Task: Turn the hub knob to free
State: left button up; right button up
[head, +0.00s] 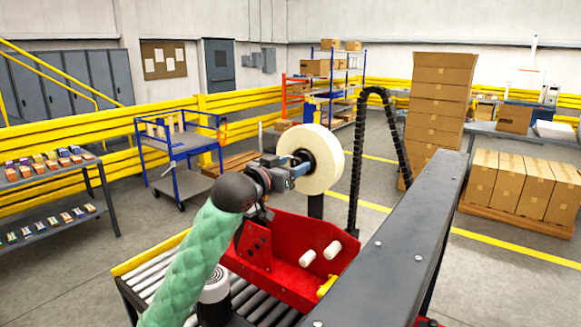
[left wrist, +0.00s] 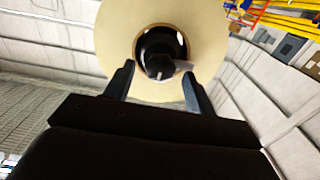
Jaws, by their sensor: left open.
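A large cream tape roll (head: 328,160) stands on edge on a black hub, above a red machine frame. In the left wrist view the roll (left wrist: 112,35) fills the top middle. The dark hub knob (left wrist: 160,58) sits in its core, with a small handle-like part pointing right. My left gripper (head: 297,168) is at the near face of the roll. In the left wrist view its two fingers (left wrist: 158,85) are apart, with the knob between and beyond them. I cannot tell whether they touch it. My right gripper is not in view.
A red bracket (head: 295,255) with white rollers lies below my left arm. A long dark beam (head: 405,250) runs along the right. A black cable chain (head: 357,150) rises behind the roll. Conveyor rollers (head: 160,262) lie at the lower left.

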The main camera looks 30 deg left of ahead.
pick_arm(q)
jog(key=shift+w, duration=0.1)
jog(key=c, duration=0.9)
jog(key=shift+c, duration=0.2)
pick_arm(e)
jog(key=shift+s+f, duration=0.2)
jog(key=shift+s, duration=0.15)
